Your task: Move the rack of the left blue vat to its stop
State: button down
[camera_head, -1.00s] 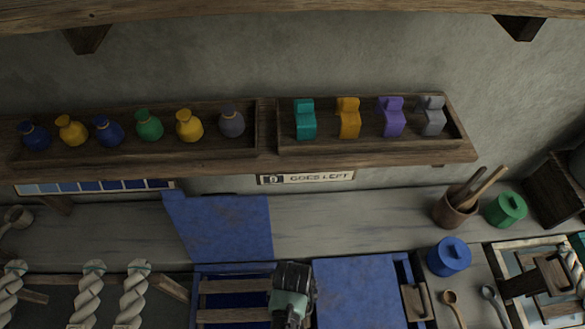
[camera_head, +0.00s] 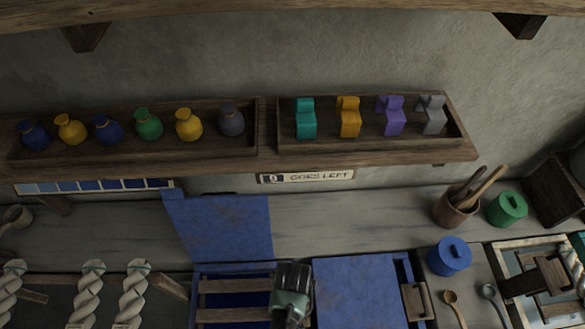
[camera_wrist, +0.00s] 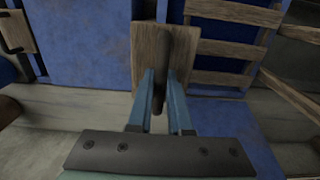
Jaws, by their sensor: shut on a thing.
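The left blue vat (camera_head: 194,311) is at the bottom middle of the head view, its blue lid (camera_head: 220,225) raised behind it. Its wooden slatted rack (camera_head: 237,285) lies across the opening; its slats also show at the upper right of the wrist view (camera_wrist: 225,48). My gripper (camera_head: 290,300) is at the rack's right end. In the wrist view my gripper (camera_wrist: 160,88) has its two blue fingers on either side of a dark upright handle (camera_wrist: 163,60) on a wooden end board, shut on it. The fingers hide part of the handle.
A closed blue cover (camera_head: 360,290) with a wooden handle (camera_head: 418,301) lies just right of my gripper. White twisted skeins (camera_head: 88,293) hang at left. The bench behind is mostly clear.

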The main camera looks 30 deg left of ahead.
notch_tip(320, 180, down, 18)
jog(key=b, duration=1.4)
jog(key=shift+s+f+b, duration=0.1)
jog(key=shift+f+b, duration=0.1)
jog(key=shift+b, duration=0.15)
grip_release()
jog(key=shift+r, duration=0.15)
notch_tip(320, 180, up, 7)
jog(key=p, duration=0.7)
dwell(0.3)
